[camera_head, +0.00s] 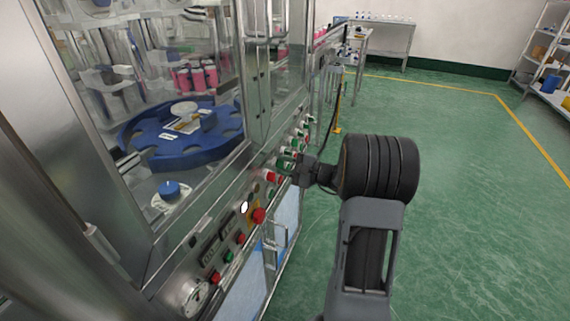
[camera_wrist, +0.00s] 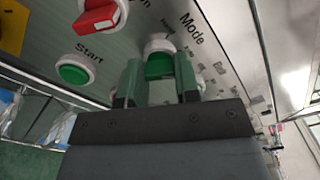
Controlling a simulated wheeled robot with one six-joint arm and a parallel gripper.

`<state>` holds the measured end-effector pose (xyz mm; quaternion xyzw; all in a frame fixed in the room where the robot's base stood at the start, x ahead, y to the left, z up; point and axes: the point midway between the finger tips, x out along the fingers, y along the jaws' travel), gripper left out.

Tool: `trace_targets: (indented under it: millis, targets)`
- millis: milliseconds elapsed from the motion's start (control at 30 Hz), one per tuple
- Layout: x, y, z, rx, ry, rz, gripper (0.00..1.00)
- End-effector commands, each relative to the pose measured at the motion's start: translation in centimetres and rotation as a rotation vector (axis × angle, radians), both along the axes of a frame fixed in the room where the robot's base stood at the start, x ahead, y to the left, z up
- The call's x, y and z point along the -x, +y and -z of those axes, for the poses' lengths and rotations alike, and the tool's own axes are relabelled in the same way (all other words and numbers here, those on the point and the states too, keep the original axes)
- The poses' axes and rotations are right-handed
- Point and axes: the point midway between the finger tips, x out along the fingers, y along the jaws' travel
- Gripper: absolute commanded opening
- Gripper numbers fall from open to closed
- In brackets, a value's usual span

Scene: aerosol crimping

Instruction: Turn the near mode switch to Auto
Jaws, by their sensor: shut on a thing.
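The near mode switch (camera_wrist: 159,66) has a green knob on a white round base. It sits on the sloped metal panel beside the printed word Mode in the wrist view. My gripper (camera_wrist: 158,88) has one finger on each side of the green knob and is shut on it. Which mode the knob points to cannot be read, since the fingers and gripper body cover part of its surround. In the head view my gripper (camera_head: 290,165) reaches from the right to the machine's control panel, and the knob cannot be made out clearly there.
A red switch (camera_wrist: 97,17) and a green Start button (camera_wrist: 73,71) lie left of my gripper. A red mushroom button (camera_head: 258,215) and a gauge (camera_head: 194,297) sit nearer on the panel. More knobs (camera_head: 302,133) lie beyond. The green floor (camera_head: 470,210) at right is clear.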

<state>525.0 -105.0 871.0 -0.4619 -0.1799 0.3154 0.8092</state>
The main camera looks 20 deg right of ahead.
Motion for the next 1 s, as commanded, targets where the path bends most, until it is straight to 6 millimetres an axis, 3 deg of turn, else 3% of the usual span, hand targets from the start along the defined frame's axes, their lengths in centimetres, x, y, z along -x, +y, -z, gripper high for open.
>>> trace_targets:
  millis: [367, 400, 633, 1000]
  targets:
    - [0.0, 0.0, 0.02, -0.005, 0.005, 0.0, 0.06]
    - [0.0, 0.0, 0.02, -0.005, 0.005, 0.0, 0.31]
    - [0.0, 0.0, 0.01, -0.004, 0.004, 0.001, 0.53]
    - [0.44, -0.52, -0.01, -0.004, 0.003, 0.004, 0.55]
